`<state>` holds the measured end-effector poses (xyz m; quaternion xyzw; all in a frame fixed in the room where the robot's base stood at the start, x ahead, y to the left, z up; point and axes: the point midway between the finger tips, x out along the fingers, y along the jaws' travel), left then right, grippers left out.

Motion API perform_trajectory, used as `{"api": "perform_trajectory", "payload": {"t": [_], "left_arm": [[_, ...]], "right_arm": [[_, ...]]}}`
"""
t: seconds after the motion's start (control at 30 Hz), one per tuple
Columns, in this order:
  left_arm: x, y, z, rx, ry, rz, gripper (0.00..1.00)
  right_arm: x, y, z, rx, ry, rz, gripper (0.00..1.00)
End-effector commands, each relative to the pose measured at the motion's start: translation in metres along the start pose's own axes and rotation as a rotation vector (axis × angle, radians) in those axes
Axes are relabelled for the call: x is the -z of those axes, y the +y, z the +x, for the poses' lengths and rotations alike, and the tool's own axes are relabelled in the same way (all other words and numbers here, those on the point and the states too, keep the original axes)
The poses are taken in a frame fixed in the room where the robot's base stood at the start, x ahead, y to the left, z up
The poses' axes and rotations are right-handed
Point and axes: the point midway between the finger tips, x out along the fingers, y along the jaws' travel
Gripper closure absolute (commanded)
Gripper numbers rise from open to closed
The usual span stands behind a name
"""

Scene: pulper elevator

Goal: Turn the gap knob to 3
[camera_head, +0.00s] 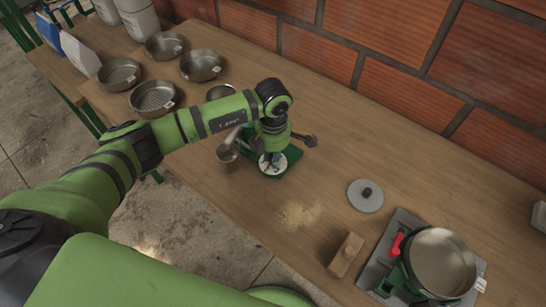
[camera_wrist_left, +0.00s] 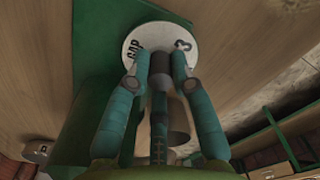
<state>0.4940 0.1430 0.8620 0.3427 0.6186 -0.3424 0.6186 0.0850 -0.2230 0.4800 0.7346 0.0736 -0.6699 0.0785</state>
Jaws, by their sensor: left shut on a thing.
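The gap knob (camera_wrist_left: 160,63) is a small grey stub at the centre of a round white dial plate (camera_wrist_left: 152,38). The plate carries the word GAP at its left and a 3 at its right; other marks are hidden or unclear. In the head view my left gripper (camera_head: 272,157) points down over the white dial plate (camera_head: 282,165) on the green machine (camera_head: 294,176), and the knob is hidden there. My right gripper is not in view.
A metal cup (camera_head: 227,152) is left of the machine and a dark-ended handle (camera_head: 307,140) right of it. Several metal pans (camera_head: 119,74) stand at the back left. A grey lid (camera_head: 366,195), wooden block (camera_head: 346,254) and pot (camera_head: 441,264) are to the right.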

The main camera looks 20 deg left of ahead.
Motion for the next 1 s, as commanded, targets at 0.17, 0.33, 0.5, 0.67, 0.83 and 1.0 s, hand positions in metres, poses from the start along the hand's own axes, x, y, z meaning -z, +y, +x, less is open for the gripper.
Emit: {"api": "perform_trajectory", "payload": {"t": [0.17, 0.33, 0.5, 0.67, 0.83, 1.0], "left_arm": [[0.001, -0.001, 0.003, 0.002, 0.004, -0.168, 1.0], [0.001, -0.001, 0.003, 0.001, 0.003, -0.329, 1.0], [0.001, -0.001, 0.003, 0.002, 0.003, -0.492, 1.0], [0.001, -0.001, 0.003, 0.002, 0.004, -0.643, 1.0], [0.001, -0.001, 0.002, 0.001, 0.003, -0.801, 1.0], [0.0, -0.001, 0.002, 0.002, 0.003, -0.944, 1.0]], "right_arm": [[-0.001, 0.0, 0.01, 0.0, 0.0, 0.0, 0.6], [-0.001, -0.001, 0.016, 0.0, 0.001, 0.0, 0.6], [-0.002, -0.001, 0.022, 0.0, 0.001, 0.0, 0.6], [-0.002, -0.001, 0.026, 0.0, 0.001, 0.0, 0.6], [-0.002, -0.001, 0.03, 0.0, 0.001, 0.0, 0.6], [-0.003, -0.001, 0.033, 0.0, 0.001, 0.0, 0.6]]}}
